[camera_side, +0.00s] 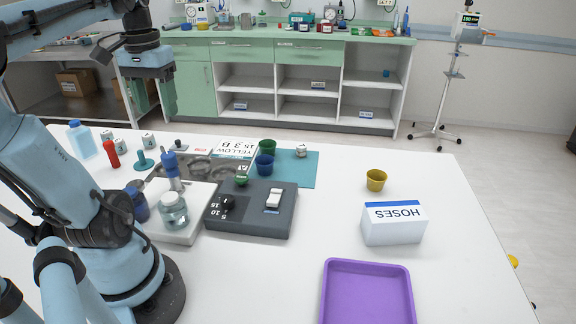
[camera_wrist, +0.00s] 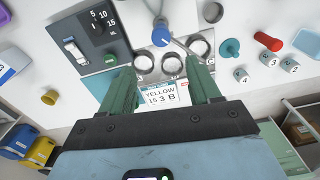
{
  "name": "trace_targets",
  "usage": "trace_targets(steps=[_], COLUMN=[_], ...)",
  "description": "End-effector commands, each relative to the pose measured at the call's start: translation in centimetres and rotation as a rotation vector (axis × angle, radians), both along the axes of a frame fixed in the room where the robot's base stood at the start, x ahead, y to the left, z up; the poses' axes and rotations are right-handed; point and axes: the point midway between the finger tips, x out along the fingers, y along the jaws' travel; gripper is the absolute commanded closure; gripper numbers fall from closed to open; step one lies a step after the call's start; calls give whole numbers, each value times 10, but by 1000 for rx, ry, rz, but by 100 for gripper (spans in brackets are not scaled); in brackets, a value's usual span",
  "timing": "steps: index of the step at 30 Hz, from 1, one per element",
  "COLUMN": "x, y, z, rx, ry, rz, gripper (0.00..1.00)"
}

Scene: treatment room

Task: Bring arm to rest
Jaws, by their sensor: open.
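My gripper (camera_side: 155,112) hangs in the air at the upper left of the side view, above the far left part of the white table. Its two green fingers are apart, with nothing between them. In the wrist view my gripper (camera_wrist: 160,68) points down over the table, its fingers on either side of the card marked YELLOW 15 3 B (camera_wrist: 161,95). The card (camera_side: 236,147) lies flat at the back of the table in the side view. The gripper looks well above the table and touches nothing.
A grey box with dial and switch (camera_side: 250,222), a glass jar (camera_side: 173,212), a HOSES box (camera_side: 393,224), a yellow cup (camera_side: 376,180) and a purple tray (camera_side: 367,266) stand on the table.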

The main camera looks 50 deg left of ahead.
Motion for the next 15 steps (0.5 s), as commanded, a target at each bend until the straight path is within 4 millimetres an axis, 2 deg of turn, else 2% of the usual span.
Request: trace_targets(steps=[5, 9, 15], x=[32, 71, 112], y=[-23, -61, -130], z=[-16, -37, -65], rx=[63, 139, 208], ry=[-54, -153, -331], rz=[-107, -248, -445], gripper=[38, 38, 38])
